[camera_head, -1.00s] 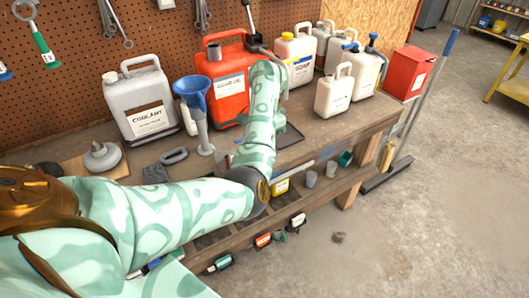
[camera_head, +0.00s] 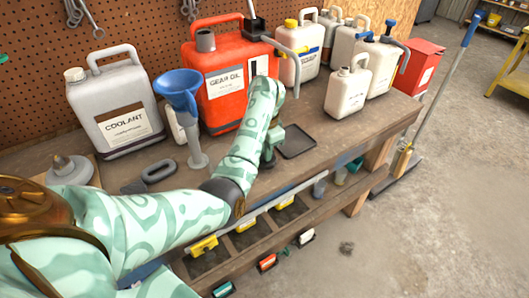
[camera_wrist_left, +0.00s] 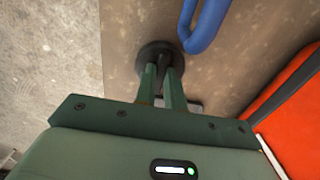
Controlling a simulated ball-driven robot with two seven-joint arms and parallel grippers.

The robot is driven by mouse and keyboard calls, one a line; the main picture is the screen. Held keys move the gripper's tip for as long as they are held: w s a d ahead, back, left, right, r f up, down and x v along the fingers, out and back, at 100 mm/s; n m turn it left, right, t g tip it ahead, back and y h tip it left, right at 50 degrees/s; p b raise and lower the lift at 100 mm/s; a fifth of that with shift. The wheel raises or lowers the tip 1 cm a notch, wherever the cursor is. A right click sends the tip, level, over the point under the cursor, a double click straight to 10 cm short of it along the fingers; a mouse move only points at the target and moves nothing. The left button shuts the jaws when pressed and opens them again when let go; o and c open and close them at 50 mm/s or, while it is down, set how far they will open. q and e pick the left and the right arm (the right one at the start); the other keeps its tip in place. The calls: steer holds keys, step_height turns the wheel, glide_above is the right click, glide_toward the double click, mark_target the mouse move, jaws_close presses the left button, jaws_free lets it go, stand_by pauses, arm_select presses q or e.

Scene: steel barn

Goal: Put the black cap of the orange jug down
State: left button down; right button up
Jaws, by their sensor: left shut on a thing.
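The orange jug (camera_head: 222,82), labelled gear oil, stands at the back of the bench with a bare grey neck. My left gripper (camera_head: 268,158) is low over the bench in front of the jug, beside a dark flat tray (camera_head: 297,141). In the left wrist view my left gripper (camera_wrist_left: 164,70) is shut on the black cap (camera_wrist_left: 147,53), a dark round disc at the fingertips. The orange jug (camera_wrist_left: 293,100) is at the right there. The cap is mostly hidden in the head view. I cannot tell if it touches the bench. My right gripper is out of view.
A blue funnel (camera_head: 180,90) on a stand and a grey coolant jug (camera_head: 115,105) are left of the gripper. Several pale jugs (camera_head: 348,92) stand to the right. A blue curved part (camera_wrist_left: 206,22) is close to the cap. The bench's front right is clear.

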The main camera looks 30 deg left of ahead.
arm_select(q)
steer(key=shift+d+r, duration=0.15)
steer(key=shift+d, duration=0.1)
steer(key=shift+w, duration=0.1)
steer(key=c, duration=1.9)
jaws_free()
steer(key=shift+f, duration=0.3)
steer(key=o, duration=0.4)
steer(key=shift+a+r, duration=0.1)
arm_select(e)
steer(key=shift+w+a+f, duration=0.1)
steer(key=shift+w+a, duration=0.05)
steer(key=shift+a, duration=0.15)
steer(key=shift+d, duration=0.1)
